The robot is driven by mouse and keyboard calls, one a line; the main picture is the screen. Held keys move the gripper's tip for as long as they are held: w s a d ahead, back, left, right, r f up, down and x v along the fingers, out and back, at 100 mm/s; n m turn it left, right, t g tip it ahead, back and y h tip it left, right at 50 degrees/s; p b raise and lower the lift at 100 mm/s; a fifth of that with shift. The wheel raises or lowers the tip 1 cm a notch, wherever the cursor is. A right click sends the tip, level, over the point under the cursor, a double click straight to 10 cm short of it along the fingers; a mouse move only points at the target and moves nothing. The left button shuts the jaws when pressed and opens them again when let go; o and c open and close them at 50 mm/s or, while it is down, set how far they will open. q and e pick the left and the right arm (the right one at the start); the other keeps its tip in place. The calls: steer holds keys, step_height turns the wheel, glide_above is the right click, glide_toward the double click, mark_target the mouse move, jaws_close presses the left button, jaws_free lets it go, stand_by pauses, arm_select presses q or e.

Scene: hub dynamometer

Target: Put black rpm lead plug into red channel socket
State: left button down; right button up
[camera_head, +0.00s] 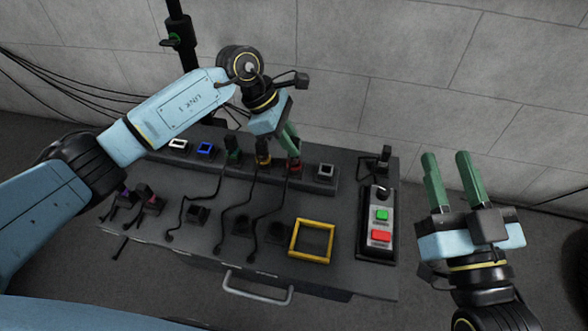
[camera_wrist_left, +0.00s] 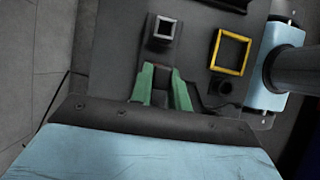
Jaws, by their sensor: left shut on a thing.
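My left gripper (camera_head: 290,140) reaches down at the red channel socket (camera_head: 294,171) in the back row of the bench. Its green fingers are shut on the black rpm lead plug (camera_head: 294,159), which is upright at the red socket. A black lead runs from there toward the bench front. I cannot tell how deep the plug sits. My right gripper (camera_head: 447,165) is open and empty, right of the bench.
White (camera_head: 178,145), blue (camera_head: 206,149) and grey (camera_head: 325,172) sockets look empty. A yellow frame (camera_head: 293,240) and a button box (camera_head: 379,225) are to the right. Several leads cross the bench top.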

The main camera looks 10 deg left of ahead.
arm_select(q)
steer(key=shift+f+b, duration=0.75)
steer(key=shift+f, duration=0.35)
steer(key=c, duration=1.3)
jaws_free()
steer(key=shift+o, duration=0.2)
steer(key=p+v, duration=0.5)
steer(key=v, duration=0.8)
steer(key=shift+r, duration=0.15)
steer(key=shift+a, duration=0.1)
